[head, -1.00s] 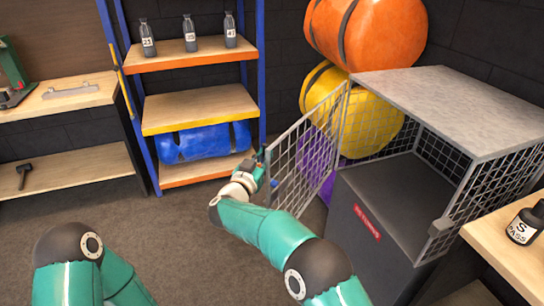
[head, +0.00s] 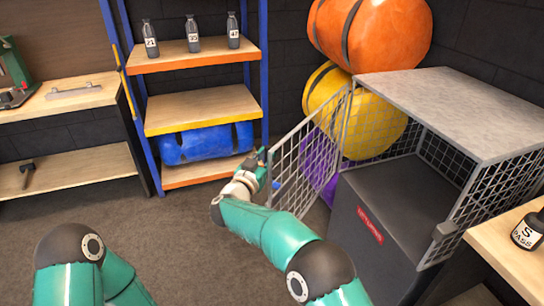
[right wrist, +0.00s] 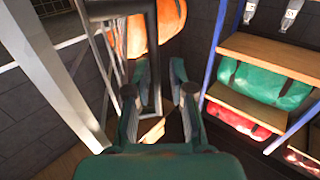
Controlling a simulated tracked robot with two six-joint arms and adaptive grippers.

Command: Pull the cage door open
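The cage door (head: 319,153) is a grey mesh panel in the head view, swung well out from the cage front, to the left of the cage (head: 440,110). My right gripper (head: 262,160) is at the door's free outer edge. In the right wrist view the right gripper's (right wrist: 159,90) fingers stand apart, on either side of a grey bar (right wrist: 152,45). Gaps show beside the bar, so I see no firm grip. Only the upper part of my left arm shows in the head view; its gripper is out of view.
A dark box with a red label (head: 369,224) fills the cage's lower part. Orange (head: 368,35) and yellow (head: 372,125) rolls are stacked behind the door. A blue-framed shelf (head: 200,100) stands left of it. Bare floor (head: 170,240) lies in front of the shelf.

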